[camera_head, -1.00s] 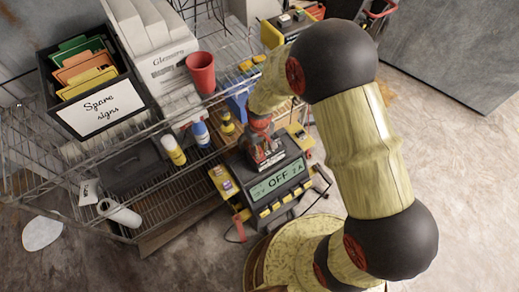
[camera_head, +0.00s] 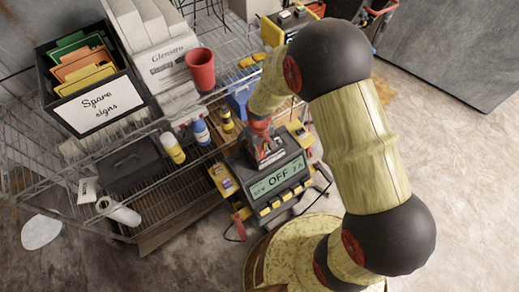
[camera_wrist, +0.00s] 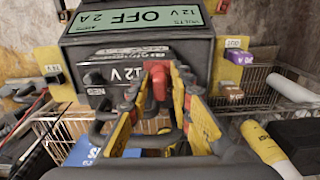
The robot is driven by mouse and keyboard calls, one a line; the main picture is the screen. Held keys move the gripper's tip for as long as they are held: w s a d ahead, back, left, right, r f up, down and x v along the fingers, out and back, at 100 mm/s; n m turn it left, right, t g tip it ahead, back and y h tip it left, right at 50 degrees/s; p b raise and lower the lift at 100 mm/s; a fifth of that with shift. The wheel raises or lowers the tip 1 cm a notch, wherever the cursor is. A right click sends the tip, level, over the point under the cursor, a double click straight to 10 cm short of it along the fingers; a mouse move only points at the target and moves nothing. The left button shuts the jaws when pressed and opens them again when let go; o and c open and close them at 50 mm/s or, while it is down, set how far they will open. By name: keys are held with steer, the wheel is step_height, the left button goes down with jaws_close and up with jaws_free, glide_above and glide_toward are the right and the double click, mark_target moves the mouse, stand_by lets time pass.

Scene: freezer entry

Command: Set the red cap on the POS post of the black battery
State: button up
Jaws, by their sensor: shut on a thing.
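The red cap (camera_wrist: 159,82) sits between the fingertips of my gripper (camera_wrist: 166,80) in the wrist view. My gripper is shut on it, with yellow pads on both fingers. The black battery (camera_wrist: 112,75), marked 12 V, is just beyond the fingertips, below a charger screen reading OFF. I cannot tell whether the cap touches the battery. The POS post cannot be made out. In the head view my gripper (camera_head: 262,140) points down over the battery, in front of the screen, and hides most of it; the cap cannot be told apart there.
The charger (camera_head: 279,179) has yellow side panels carrying small blocks, and cables at its sides. A wire shelf (camera_head: 165,200) on the left holds bottles (camera_head: 172,148), a red cup (camera_head: 201,69), boxes and a black bin of signs (camera_head: 98,98). Bare floor lies right of my arm.

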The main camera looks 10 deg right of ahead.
mark_target(260, 149)
steer(key=shift+f, duration=0.2)
steer(key=o, duration=1)
steer(key=shift+o, duration=0.2)
step_height(260, 149, up, 12)
stand_by(0.5)
